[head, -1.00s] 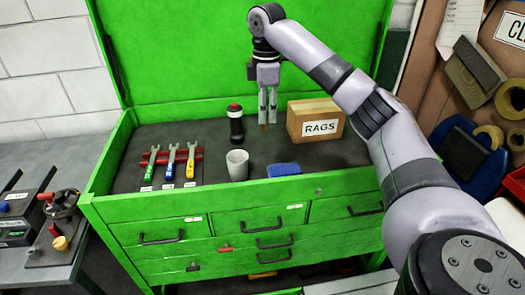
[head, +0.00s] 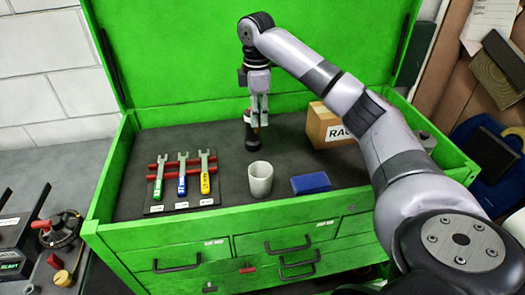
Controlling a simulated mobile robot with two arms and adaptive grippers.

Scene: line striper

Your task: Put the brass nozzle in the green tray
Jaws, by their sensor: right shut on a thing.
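My right gripper (head: 260,108) is shut above the dark floor of the green chest's open top. A small brass-coloured piece, apparently the brass nozzle (head: 264,120), shows at its fingertips, mostly hidden by the fingers. It overlaps a black cylinder (head: 252,138) with a red top in the picture; I cannot tell whether they touch. The open top with its green rim (head: 200,229) is the only green tray-like thing I can make out. My left gripper is not in view.
In the chest top are a rack with several coloured wrenches (head: 182,175), a grey cup (head: 260,179), a blue block (head: 311,183) and a RAGS box (head: 328,127), partly behind my right arm. Clear floor lies between the wrenches and cup. A bench (head: 60,170) stands at left.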

